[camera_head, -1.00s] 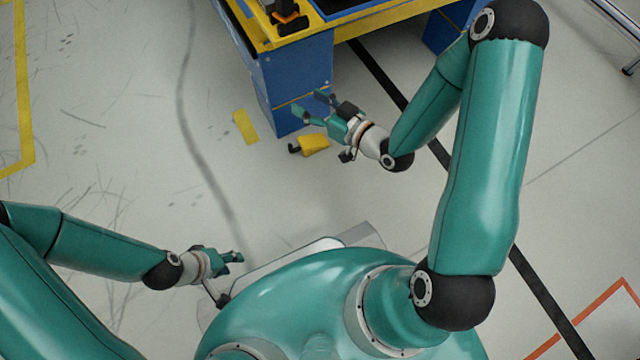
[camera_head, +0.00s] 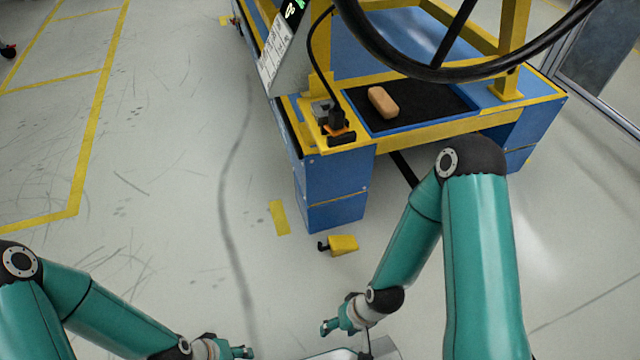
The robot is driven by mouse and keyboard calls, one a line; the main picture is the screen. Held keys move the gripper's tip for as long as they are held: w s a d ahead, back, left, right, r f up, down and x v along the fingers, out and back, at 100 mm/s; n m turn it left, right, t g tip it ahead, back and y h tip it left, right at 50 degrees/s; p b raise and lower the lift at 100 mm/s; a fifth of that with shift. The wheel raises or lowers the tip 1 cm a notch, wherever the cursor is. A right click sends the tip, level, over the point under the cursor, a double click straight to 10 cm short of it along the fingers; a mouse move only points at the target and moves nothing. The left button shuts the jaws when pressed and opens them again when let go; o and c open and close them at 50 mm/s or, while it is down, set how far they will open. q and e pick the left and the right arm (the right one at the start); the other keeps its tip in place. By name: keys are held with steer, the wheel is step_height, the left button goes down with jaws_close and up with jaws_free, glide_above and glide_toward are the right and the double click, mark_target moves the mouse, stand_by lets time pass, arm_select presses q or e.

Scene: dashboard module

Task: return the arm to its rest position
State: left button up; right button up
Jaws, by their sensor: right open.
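My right arm (camera_head: 481,265) comes in from the lower right, bent at the elbow. My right gripper (camera_head: 328,326) is open and holds nothing that I can see. It hangs low near the bottom edge, close to my base and well in front of the blue bench leg. My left arm (camera_head: 112,318) comes in from the lower left. My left gripper (camera_head: 243,352) is at the bottom edge, small and partly cut off, so its finger gap is unclear.
A blue and yellow bench (camera_head: 335,185) stands ahead, with a black tray (camera_head: 430,110) holding a tan block (camera_head: 382,102). A steering wheel (camera_head: 450,72) hangs over it. A yellow object (camera_head: 343,245) with a black hook lies on the floor. The floor at left is clear.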

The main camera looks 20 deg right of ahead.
step_height(320, 180, up, 44)
steer(key=p, duration=4.3)
steer(key=shift+r+p, duration=0.15)
steer(key=shift+p, duration=0.2)
steer(key=shift+w, duration=0.1)
